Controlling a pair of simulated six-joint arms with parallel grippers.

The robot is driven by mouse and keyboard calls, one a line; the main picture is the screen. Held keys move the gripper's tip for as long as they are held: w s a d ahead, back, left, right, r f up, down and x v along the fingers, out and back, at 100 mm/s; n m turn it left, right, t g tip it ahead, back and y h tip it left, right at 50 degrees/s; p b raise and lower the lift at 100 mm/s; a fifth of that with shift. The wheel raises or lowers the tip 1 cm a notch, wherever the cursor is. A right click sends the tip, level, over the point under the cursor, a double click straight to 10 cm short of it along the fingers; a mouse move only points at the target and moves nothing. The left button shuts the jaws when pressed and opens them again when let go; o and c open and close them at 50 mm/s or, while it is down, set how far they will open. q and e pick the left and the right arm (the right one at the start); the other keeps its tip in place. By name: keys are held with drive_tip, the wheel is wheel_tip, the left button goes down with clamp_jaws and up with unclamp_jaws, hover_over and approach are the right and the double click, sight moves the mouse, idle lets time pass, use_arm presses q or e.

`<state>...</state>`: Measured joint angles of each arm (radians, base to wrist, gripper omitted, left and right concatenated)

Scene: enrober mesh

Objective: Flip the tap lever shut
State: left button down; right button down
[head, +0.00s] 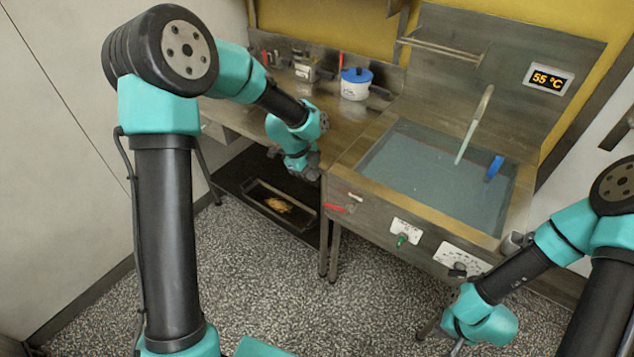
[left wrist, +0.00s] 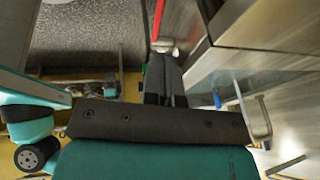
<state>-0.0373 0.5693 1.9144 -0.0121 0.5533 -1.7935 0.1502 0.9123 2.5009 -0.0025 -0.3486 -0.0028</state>
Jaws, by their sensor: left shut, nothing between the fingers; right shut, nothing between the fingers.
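A red lever (head: 336,208) sticks out at the left front corner of the sink unit, with a short pale piece (head: 356,196) just beside it. I cannot be sure from the picture that this is the tap lever. A red bar (left wrist: 158,22) also shows beyond the fingertips in the left wrist view. My left gripper (head: 308,173) is shut and empty, up and left of the red lever and apart from it. Its dark fingers (left wrist: 162,62) lie together in the left wrist view. My right gripper (head: 456,345) is low in front of the sink unit, shut, with its tips partly hidden.
The sink (head: 420,170) holds bluish liquid, with a spout (head: 474,125) over it and a blue piece (head: 494,167) at its right. A green knob (head: 402,240) is on its front. A blue-lidded pot (head: 356,84) stands on the counter (head: 300,102). A tray (head: 277,206) lies below.

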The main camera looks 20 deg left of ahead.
sight(327, 205)
use_arm(q)
drive_tip(key=x, duration=1.3)
drive_tip(key=shift+d+f, duration=0.1)
